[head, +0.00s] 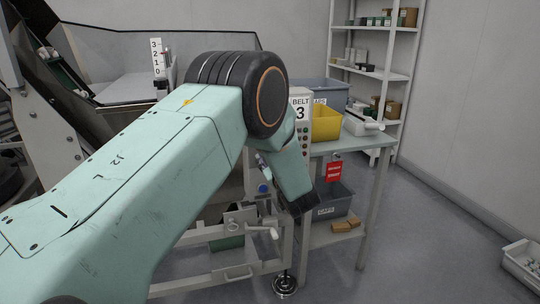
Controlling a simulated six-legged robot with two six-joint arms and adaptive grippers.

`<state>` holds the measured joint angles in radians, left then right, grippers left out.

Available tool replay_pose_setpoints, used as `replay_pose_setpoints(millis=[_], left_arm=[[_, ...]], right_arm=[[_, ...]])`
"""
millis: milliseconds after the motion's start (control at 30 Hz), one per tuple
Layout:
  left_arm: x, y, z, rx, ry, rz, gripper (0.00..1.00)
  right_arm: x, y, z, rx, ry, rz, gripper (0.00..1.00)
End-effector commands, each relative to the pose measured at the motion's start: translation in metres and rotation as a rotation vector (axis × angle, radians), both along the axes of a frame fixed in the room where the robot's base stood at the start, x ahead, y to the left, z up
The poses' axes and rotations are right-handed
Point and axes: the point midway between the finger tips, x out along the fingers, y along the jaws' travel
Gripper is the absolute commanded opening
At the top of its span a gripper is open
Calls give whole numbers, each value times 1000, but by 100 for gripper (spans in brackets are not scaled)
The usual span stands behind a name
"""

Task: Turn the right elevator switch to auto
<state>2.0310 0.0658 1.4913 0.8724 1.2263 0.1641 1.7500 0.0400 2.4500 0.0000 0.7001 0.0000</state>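My large pale green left arm comes in from the left and fills the middle of the head view. Its far end points down to a dark tip (301,204), where my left gripper is too small and hidden to tell if it is open or shut. A control post labelled BELT 3 (301,113) stands behind the arm, with small round controls on its face. A blue round control (263,188) shows on the machine just left of the dark tip. I cannot make out which control is the right elevator switch; the arm may hide it. My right gripper is not in view.
A green-topped table (345,144) right of the post carries a yellow bin (326,122) and a grey bin (322,92). A red tag (334,171) hangs at its front. A crank handle (262,231) sits below the arm. The floor at right is clear up to a white crate (522,262).

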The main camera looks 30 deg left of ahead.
Motion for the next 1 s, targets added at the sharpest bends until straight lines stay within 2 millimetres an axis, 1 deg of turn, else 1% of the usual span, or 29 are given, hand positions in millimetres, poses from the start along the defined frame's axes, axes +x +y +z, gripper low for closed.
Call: replay_pose_setpoints(millis=[267, 367, 467, 800, 900, 1000], left_arm=[[0, 0, 0, 0, 0, -1, 50], [-3, -5, 0, 1, 1, -2, 50], [-10, -15, 1, 1, 2, -4, 50], [-55, -67, 1, 3, 1, -5, 50], [-65, -78, 1, 3, 0, -5, 50], [-71, -86, 1, 2, 1, -3, 50]], right_arm=[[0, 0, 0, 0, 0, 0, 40], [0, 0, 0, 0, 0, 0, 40], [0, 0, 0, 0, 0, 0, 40], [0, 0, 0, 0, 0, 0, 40], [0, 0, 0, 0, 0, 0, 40], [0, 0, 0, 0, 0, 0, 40]])
